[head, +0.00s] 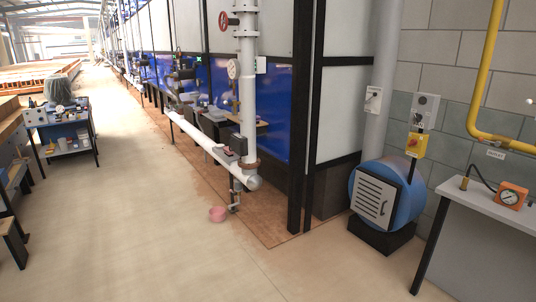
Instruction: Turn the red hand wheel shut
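The red hand wheel (223,21) is near the top of the head view. It sits on the left side of a white vertical pipe (247,85), on a short side fitting. It is small in the view, and I cannot tell how far it is turned. Neither of my grippers shows in the head view.
A round gauge (234,69) is on the pipe below the wheel. A blue motor unit (404,198) and a grey table (483,240) stand at the right. The floor (130,240) at left centre is clear.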

